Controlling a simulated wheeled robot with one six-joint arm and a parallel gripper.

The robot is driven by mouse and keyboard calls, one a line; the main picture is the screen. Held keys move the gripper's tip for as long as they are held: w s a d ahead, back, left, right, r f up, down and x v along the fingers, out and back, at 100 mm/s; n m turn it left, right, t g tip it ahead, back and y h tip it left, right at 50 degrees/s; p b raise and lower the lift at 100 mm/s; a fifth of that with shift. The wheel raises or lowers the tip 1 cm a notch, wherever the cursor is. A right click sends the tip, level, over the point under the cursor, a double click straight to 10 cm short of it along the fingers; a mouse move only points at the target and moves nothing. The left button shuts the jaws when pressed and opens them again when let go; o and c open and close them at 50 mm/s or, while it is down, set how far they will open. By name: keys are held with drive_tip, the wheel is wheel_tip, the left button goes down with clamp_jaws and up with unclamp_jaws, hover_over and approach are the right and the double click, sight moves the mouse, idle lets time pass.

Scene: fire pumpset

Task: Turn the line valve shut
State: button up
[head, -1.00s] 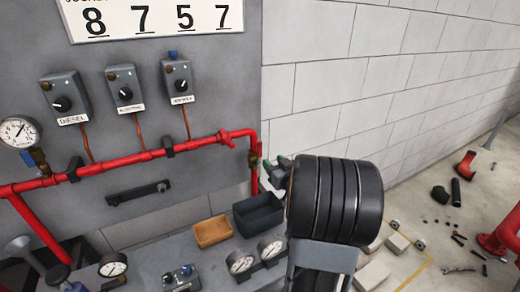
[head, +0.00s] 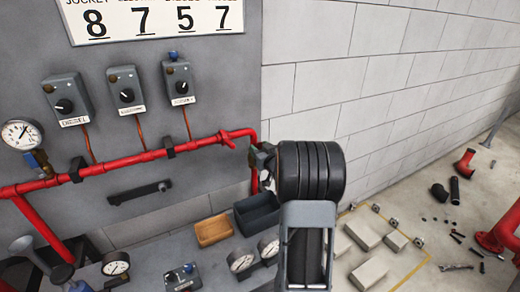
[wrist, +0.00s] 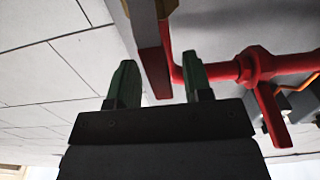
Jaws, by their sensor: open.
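The line valve (head: 254,157) shows as a small brassy body on the red pipe's downturn, at the right edge of the grey panel. My gripper (head: 262,160) is at this valve, largely hidden behind my dark wrist. In the wrist view my gripper (wrist: 160,88) is open, with two green fingers apart. A reddish-brown bar (wrist: 152,60), which looks like the valve's lever, comes down from the top and ends between the fingers in the picture. I see no clear contact. The lever's depth relative to the fingertips is hard to tell.
A red pipe (head: 120,159) runs along the panel with a red side handle (head: 228,138), also in the wrist view (wrist: 270,118). Pale blocks (head: 362,234) lie on the floor to the right.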

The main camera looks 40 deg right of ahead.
drive_tip(key=shift+c, duration=0.2)
clamp_jaws()
